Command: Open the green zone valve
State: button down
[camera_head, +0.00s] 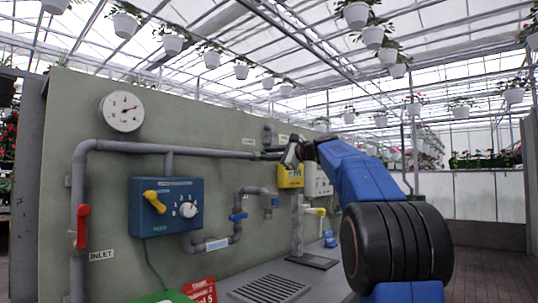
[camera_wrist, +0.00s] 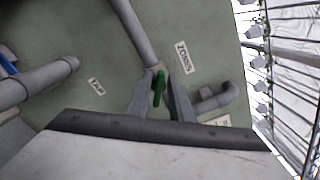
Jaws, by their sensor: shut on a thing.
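The green zone valve handle (camera_wrist: 159,92) stands on a grey pipe and lies between my fingers in the wrist view. My gripper (camera_wrist: 160,84) is shut on it. The handle runs roughly along the fingers, at an angle to the pipe. In the head view my gripper (camera_head: 288,154) reaches the upper pipe at the panel's right part, and only a little green (camera_head: 265,154) shows beside it. The rest of the valve is hidden there by the gripper.
A grey-green panel (camera_head: 110,220) carries grey pipes, a round gauge (camera_head: 122,111), a red inlet lever (camera_head: 82,226) and a blue controller box (camera_head: 166,206). A yellow box (camera_head: 290,176) is close below my gripper. Hanging pots (camera_head: 355,14) are overhead.

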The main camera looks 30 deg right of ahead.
jog(key=shift+a+f+n, duration=0.1)
jog(key=shift+f+n, duration=0.1)
jog(key=shift+n, duration=0.9)
jog(key=shift+f+n, duration=0.15)
jog(key=shift+n, duration=0.95)
jog(key=shift+a+f+n, duration=0.1)
jog(key=shift+f+n, duration=0.1)
jog(key=shift+n, duration=0.9)
jog(key=c, duration=1.8)
grip_release()
jog(key=shift+d, duration=0.1)
jog(key=shift+c, duration=0.2)
jog(key=v, duration=1.7)
jog(key=shift+s, duration=0.25)
